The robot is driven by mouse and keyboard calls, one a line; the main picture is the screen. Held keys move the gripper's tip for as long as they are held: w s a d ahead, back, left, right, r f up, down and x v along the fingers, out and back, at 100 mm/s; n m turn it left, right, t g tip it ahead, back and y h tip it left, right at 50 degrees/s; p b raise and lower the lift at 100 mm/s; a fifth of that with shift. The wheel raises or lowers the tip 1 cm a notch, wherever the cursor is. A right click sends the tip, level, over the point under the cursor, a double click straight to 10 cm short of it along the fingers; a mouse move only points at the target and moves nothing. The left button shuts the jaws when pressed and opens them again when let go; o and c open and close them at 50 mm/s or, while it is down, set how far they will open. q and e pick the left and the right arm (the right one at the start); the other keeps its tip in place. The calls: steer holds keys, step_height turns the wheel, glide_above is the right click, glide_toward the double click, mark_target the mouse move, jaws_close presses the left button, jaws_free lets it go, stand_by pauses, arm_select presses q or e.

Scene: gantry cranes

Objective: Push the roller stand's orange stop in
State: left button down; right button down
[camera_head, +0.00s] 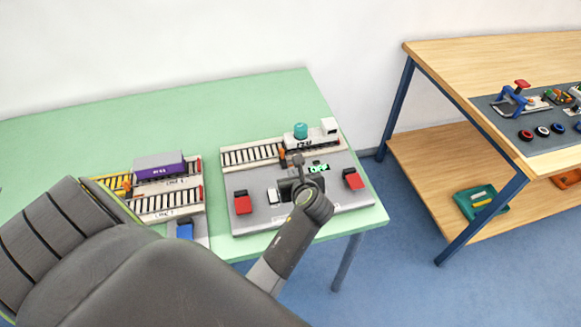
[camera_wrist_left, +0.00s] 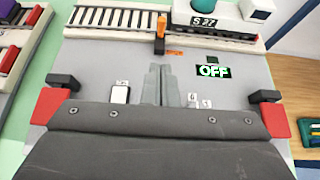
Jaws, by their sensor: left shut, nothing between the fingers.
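The roller stand is a pale track with dark rollers (camera_head: 245,155) at the back of a grey board; it also shows in the left wrist view (camera_wrist_left: 108,17). Its orange stop (camera_wrist_left: 160,28) stands upright at the track's front edge, near the roller row's right end; in the head view the stop (camera_head: 283,154) is small. My left gripper (camera_wrist_left: 162,68) is shut and empty over the grey board. In the wrist view its fingertips appear just below the stop, with a visible gap. In the head view the gripper (camera_head: 298,161) overlaps the board's middle. My right gripper is not in view.
A teal-topped wagon (camera_head: 301,132) stands on the track's right end. A display (camera_wrist_left: 212,71) reads OFF. Red blocks with black tops, left (camera_head: 243,204) and right (camera_head: 354,180), flank the gripper. A purple container (camera_head: 158,166) stands on the left board. A wooden bench (camera_head: 440,57) is at right.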

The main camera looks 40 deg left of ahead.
arm_select(q)
steer(key=shift+v, duration=1.3)
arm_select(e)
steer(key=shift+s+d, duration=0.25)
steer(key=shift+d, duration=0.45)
